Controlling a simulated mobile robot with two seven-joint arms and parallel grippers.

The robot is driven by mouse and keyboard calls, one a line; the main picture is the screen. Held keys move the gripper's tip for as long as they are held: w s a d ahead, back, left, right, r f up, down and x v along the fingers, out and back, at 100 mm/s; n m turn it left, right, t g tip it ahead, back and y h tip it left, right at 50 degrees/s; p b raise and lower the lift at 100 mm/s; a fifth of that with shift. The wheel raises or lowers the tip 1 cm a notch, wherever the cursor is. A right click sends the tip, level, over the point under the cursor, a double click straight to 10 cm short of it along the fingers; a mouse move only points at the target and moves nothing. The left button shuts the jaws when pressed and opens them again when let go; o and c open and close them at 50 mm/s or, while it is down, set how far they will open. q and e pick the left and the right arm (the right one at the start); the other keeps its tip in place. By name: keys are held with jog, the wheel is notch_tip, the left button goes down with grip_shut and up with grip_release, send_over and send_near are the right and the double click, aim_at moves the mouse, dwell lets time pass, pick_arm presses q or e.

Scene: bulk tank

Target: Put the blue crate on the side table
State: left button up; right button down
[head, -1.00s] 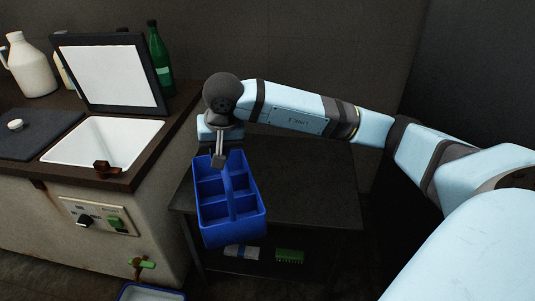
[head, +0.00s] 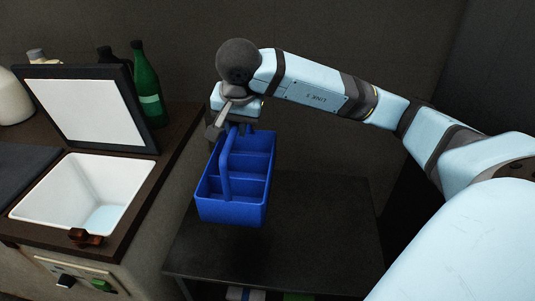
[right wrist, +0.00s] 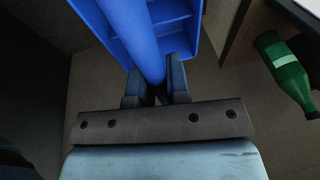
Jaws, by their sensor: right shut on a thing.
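The blue crate (head: 236,212) has several compartments and a central handle. It hangs roughly upright, over the back left part of the dark side table (head: 300,245); its base looks raised above the tabletop. My right gripper (head: 226,128) is shut on the crate's handle from above. In the right wrist view, the two fingers (right wrist: 155,88) close around the round blue handle, with part of the crate (right wrist: 178,28) beyond. The compartments I can see look empty. My left gripper is not in view.
To the left stands the bulk tank (head: 85,195) with its lid (head: 90,112) raised. A green bottle (head: 148,92) stands behind it and also shows in the right wrist view (right wrist: 286,72). The tabletop right of the crate is bare. A wall stands behind the table.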

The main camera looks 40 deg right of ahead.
jog(key=b, duration=0.3)
send_near(242, 176)
jog(key=f, duration=0.6)
jog(key=shift+w+a, duration=0.2)
jog(key=shift+a, duration=0.15)
jog(key=shift+f, duration=0.45)
notch_tip(242, 176, down, 4)
jog(key=shift+r+b, duration=0.25)
jog(key=shift+b, duration=0.1)
jog(key=shift+f, duration=0.3)
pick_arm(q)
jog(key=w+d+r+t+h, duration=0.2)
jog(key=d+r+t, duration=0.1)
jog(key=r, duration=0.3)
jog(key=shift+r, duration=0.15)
pick_arm(e)
jog(key=c, duration=1.1)
grip_release()
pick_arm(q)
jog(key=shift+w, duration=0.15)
